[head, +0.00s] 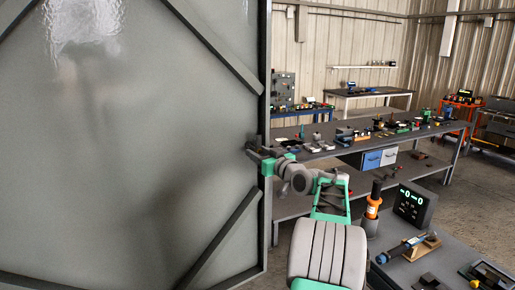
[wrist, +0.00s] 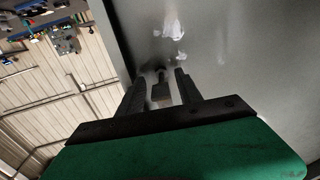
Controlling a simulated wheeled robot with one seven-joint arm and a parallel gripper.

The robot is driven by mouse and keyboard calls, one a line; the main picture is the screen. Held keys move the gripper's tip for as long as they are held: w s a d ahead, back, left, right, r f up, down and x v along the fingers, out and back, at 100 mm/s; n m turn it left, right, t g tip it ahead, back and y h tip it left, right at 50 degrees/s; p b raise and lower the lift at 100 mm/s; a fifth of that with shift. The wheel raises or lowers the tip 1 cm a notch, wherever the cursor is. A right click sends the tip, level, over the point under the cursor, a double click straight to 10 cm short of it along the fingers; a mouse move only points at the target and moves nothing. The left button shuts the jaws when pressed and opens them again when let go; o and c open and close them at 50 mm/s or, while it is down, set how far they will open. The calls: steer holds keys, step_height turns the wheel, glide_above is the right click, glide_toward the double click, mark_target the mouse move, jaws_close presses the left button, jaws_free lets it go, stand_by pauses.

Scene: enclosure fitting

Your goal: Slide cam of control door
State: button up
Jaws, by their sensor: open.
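The large grey control door (head: 130,130) fills the left of the head view, with diagonal bars and a dark upright edge. My gripper (head: 253,149) reaches the door near that edge at about mid-height. In the wrist view, my gripper (wrist: 160,78) points at the door's grey face (wrist: 235,60), its two dark fingers apart. A small metallic part, which looks like the cam (wrist: 161,91), shows between the fingers. I cannot tell whether either finger touches it. In the head view the cam is hidden or too small to make out.
A long dark workbench (head: 430,135) with many small tools stands behind, right of the door. A nearer bench at lower right holds a digital display (head: 413,205), an orange-and-black tool (head: 373,205) and a blue tool (head: 400,248). Concrete floor shows at far right.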

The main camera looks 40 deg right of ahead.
steer(key=shift+w, duration=0.4)
steer(key=shift+c, duration=0.2)
jaws_close()
stand_by(0.9)
steer(key=shift+f, duration=0.1)
